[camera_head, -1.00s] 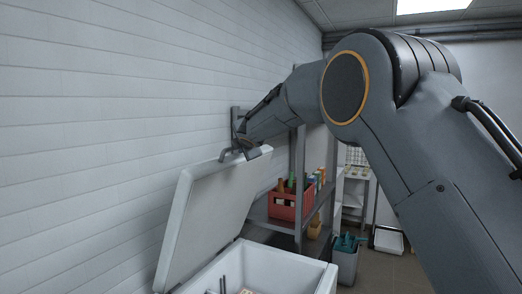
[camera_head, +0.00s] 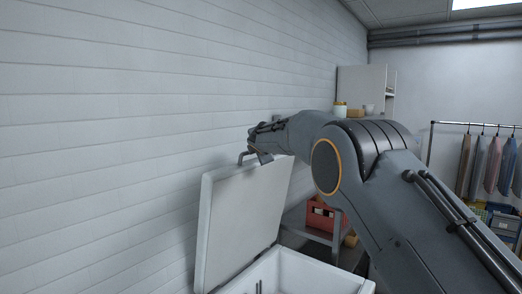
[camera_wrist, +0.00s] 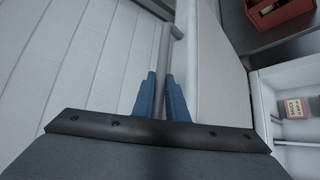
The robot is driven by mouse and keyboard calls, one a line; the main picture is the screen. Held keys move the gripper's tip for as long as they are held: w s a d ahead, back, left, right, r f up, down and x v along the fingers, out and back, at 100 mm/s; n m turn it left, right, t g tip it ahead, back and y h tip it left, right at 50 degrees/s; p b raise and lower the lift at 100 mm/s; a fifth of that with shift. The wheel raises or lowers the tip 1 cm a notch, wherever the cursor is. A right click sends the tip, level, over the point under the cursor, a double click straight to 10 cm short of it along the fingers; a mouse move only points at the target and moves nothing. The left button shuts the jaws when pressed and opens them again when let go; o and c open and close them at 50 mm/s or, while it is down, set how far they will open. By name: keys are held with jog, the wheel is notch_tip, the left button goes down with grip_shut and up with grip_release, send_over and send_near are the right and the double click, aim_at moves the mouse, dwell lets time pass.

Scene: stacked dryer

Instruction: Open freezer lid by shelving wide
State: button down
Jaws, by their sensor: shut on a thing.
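The freezer lid (camera_head: 238,215) is white and stands raised, nearly upright, above the white chest freezer (camera_head: 312,276) in the head view. My gripper (camera_head: 257,156) is at the lid's top edge, shut on the lid's grey bar handle. In the wrist view, the blue fingers of my gripper (camera_wrist: 160,97) close on both sides of the handle (camera_wrist: 166,45). The lid (camera_wrist: 222,80) fills the middle right there. My arm hides part of the shelving (camera_head: 311,234).
A red crate (camera_head: 322,217) sits on the shelving behind the freezer. A white brick wall (camera_head: 110,150) runs close along the left, beside the lid. A clothes rail (camera_head: 480,124) with hanging garments stands at the far right.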

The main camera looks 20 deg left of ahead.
jog(key=shift+a+f, duration=0.1)
jog(key=c, duration=2)
grip_release()
jog(key=shift+c, duration=0.2)
jog(key=shift+s, duration=0.1)
jog(key=b+v, duration=0.6)
jog(key=v, duration=0.1)
jog(key=shift+s+d+r, duration=0.2)
jog(key=shift+s, duration=0.1)
